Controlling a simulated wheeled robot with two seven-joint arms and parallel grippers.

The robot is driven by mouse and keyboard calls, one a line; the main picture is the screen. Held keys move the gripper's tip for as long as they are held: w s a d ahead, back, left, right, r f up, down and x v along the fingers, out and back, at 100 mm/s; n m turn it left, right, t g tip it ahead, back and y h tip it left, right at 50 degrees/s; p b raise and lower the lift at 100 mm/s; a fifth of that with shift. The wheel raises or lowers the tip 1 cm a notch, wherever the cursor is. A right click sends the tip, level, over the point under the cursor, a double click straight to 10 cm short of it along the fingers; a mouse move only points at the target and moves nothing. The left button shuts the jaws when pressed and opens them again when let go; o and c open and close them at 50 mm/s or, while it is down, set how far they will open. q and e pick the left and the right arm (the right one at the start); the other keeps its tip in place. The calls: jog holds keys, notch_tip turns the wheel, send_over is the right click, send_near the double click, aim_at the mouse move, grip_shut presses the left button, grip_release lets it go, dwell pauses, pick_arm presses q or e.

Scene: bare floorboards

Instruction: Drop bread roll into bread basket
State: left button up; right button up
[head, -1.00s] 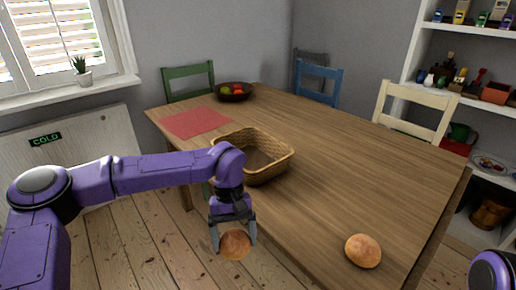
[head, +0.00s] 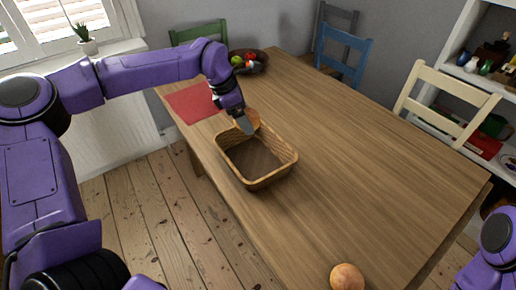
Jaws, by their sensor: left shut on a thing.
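The bread basket (head: 279,176) is a brown wicker, rectangular basket on the wooden table, and its visible inside looks empty. My left gripper (head: 246,126) is shut on a bread roll (head: 254,117) over the basket's far end. The gripper partly hides this roll. Whether the roll touches the basket rim I cannot tell. A second bread roll (head: 346,278) lies on the table at the bottom of the head view, away from the basket. My right gripper is not in view; only part of my right arm shows at the lower right.
The wooden table (head: 370,165) is largely clear right of the basket. A red placemat (head: 193,103) and a dark fruit bowl (head: 262,66) lie beyond the basket. Green, blue (head: 341,57) and cream (head: 446,103) chairs stand around the table. Shelves are at the right.

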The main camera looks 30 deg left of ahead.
pick_arm(q)
jog(key=shift+s+f+b, duration=0.75)
jog(key=shift+f+b, duration=0.2)
jog(key=f+b, duration=0.1)
jog(key=f, duration=0.1)
jog(key=f+b, duration=0.1)
jog(key=shift+w+f+b, duration=0.25)
jog(key=shift+w+b, duration=0.05)
jog(key=o, duration=0.8)
jog(key=shift+w, duration=0.1)
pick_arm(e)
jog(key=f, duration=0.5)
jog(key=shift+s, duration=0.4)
pick_arm(q)
jog(key=v, duration=1)
jog(key=shift+a+r, duration=0.1)
jog(key=shift+r, duration=0.05)
